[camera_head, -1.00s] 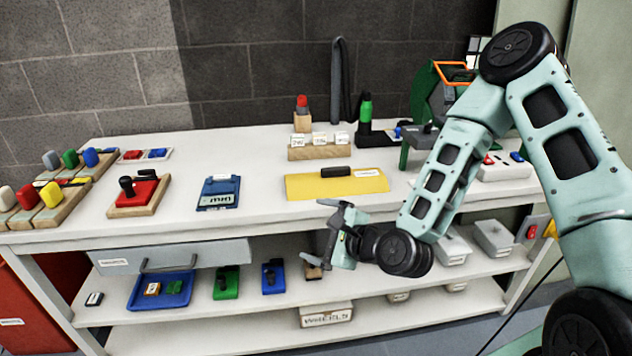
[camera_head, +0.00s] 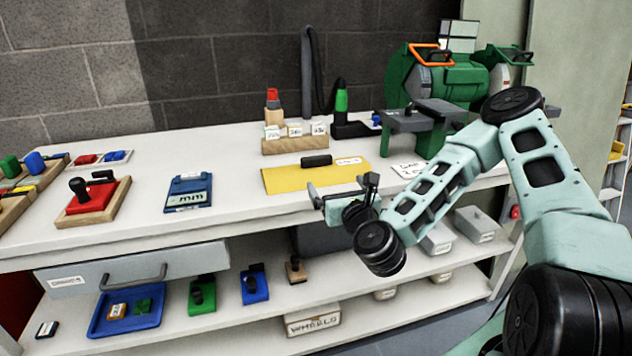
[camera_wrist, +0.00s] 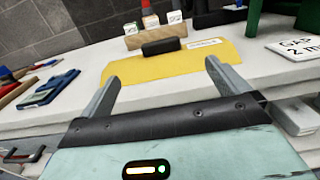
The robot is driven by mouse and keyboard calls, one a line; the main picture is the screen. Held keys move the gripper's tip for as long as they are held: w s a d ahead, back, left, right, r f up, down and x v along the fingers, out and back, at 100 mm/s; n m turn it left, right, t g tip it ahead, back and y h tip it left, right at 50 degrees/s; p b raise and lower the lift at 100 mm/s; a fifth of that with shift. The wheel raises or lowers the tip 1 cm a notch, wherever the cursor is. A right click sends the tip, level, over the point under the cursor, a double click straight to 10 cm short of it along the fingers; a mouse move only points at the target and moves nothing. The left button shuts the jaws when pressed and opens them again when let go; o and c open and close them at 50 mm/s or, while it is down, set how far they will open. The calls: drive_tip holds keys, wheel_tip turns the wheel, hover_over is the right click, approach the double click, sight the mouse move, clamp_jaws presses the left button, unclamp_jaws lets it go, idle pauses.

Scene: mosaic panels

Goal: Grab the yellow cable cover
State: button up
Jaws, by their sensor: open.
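The yellow cable cover (camera_head: 290,178) is a flat yellow plate lying on the white bench top, with a black handle (camera_head: 317,161) and a small white label on its upper side. It also shows in the wrist view (camera_wrist: 180,63), beyond the fingertips. My gripper (camera_head: 341,190) is at the front edge of the bench, just in front of the cover and to the right of its middle. In the wrist view my gripper (camera_wrist: 158,78) has its two fingers spread apart, with nothing between them. The gripper's fingers hide part of the cover's front edge.
Behind the cover stands a wooden block with white tags (camera_head: 295,143). A green grinder (camera_head: 440,85) stands at the back right. A blue caliper box (camera_head: 187,192) and a red block on wood (camera_head: 92,200) lie to the left. A drawer (camera_head: 140,268) is below.

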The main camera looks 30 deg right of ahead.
drive_tip(key=b, duration=0.2)
approach(317, 158)
drive_tip(key=x, duration=0.3)
drive_tip(key=shift+d+r, duration=0.1)
drive_tip(key=shift+d, duration=0.05)
drive_tip(key=shift+f+x, duration=0.1)
drive_tip(key=shift+x, duration=1.5)
drive_tip(key=shift+f+x, duration=0.15)
drive_tip(key=shift+x, duration=1.5)
drive_tip(key=c, duration=1.3)
drive_tip(key=shift+r, duration=0.15)
drive_tip(key=shift+c, duration=0.9)
